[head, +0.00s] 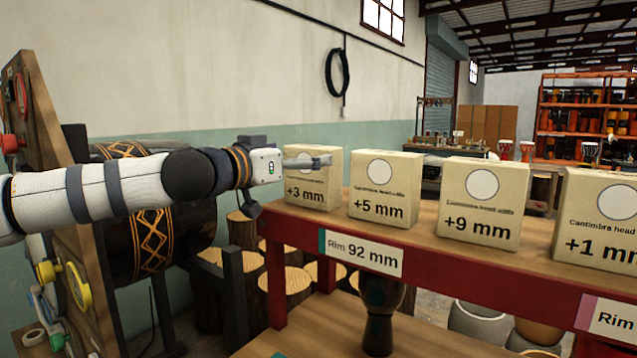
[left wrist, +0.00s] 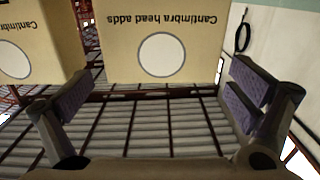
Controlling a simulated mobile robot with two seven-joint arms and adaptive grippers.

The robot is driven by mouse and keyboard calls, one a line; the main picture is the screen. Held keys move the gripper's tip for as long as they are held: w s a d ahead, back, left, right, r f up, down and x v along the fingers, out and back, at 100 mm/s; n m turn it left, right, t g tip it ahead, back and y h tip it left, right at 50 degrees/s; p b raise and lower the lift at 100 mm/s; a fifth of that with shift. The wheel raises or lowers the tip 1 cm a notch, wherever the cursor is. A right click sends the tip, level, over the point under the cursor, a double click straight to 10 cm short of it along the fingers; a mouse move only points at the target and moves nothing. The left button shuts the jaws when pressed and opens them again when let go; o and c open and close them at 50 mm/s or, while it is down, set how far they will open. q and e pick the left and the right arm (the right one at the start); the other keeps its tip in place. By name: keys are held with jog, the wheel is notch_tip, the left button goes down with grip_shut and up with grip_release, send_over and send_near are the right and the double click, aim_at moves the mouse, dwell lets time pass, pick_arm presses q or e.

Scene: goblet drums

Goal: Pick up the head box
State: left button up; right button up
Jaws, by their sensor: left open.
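The head boxes are beige cartons with a white disc and black print, standing in a row on the shelf. In the head view they read +3 mm (head: 315,196), +5 mm (head: 383,200), +9 mm (head: 480,215) and +1 mm (head: 600,225). My left gripper (head: 302,165) is at the upper left of the +3 mm box, with a finger across part of its front. In the left wrist view the open fingers (left wrist: 160,95) are spread wide, with a box (left wrist: 120,45) ahead, its print upside down. Nothing is between the fingers. My right gripper is not in view.
The wooden shelf has a red edge (head: 450,270) and a "Rim 92 mm" label (head: 362,253). A dark goblet drum (head: 380,310) stands below. A wooden board with coloured rings (head: 80,285) is at the left. Gaps separate the boxes.

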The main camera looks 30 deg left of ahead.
aim_at(304, 151)
pick_arm(q)
jog(key=w+b, duration=0.1)
jog(key=w, duration=0.3)
jog(key=shift+w+d, duration=0.15)
jog(key=shift+w, duration=0.2)
jog(key=shift+w+r+b, duration=0.15)
jog(key=shift+w+b, duration=0.05)
jog(key=shift+b, duration=0.1)
jog(key=shift+s+r, duration=0.1)
jog(key=shift+r, duration=0.15)
jog(key=c, duration=1.3)
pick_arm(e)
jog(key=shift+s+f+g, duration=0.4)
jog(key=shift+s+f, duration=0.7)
